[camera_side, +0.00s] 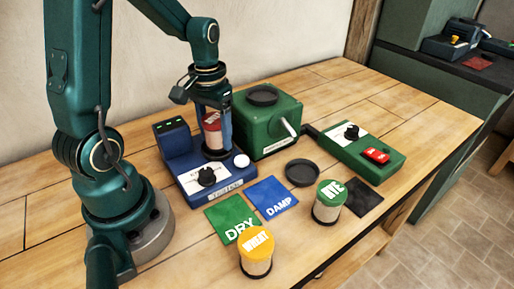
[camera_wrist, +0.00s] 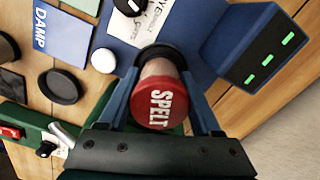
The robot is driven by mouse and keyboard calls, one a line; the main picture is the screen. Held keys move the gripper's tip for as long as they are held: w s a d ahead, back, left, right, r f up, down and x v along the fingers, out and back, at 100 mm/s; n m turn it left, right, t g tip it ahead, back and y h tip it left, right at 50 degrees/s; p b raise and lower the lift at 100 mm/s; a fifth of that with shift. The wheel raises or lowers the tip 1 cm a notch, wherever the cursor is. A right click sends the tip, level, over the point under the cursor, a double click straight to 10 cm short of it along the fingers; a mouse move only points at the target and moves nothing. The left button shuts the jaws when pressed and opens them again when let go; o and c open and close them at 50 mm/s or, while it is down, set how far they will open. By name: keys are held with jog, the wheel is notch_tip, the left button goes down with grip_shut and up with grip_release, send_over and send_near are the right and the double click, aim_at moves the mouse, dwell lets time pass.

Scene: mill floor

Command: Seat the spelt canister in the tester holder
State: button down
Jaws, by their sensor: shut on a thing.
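The spelt canister (camera_side: 212,132) has a red lid and stands upright between the blue fingers of my gripper (camera_side: 214,128). In the wrist view the canister (camera_wrist: 160,105) shows its lid lettered SPELT, with a finger of my gripper (camera_wrist: 163,88) on either side. My gripper is shut on it. The blue tester (camera_side: 225,186) is below, and its black round holder (camera_wrist: 160,52) shows just past the canister's lower end. The canister is lined up over the holder; whether its base is inside or just above is hidden.
A green mill (camera_side: 262,134) stands close at right, with a green switch box (camera_side: 352,148) beyond. A dark dish (camera_side: 302,172), the rye canister (camera_side: 329,206), the wheat canister (camera_side: 256,256), and green DRY (camera_side: 228,212) and blue DAMP (camera_side: 272,192) cards lie in front.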

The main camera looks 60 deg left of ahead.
jog(key=shift+f, duration=0.3)
jog(key=shift+r, duration=0.35)
jog(key=shift+r, duration=0.35)
jog(key=shift+f, duration=0.5)
dwell(1.7)
jog(key=shift+r, duration=0.6)
jog(key=shift+f, duration=0.75)
dwell(0.6)
jog(key=shift+c, duration=1.8)
grip_release()
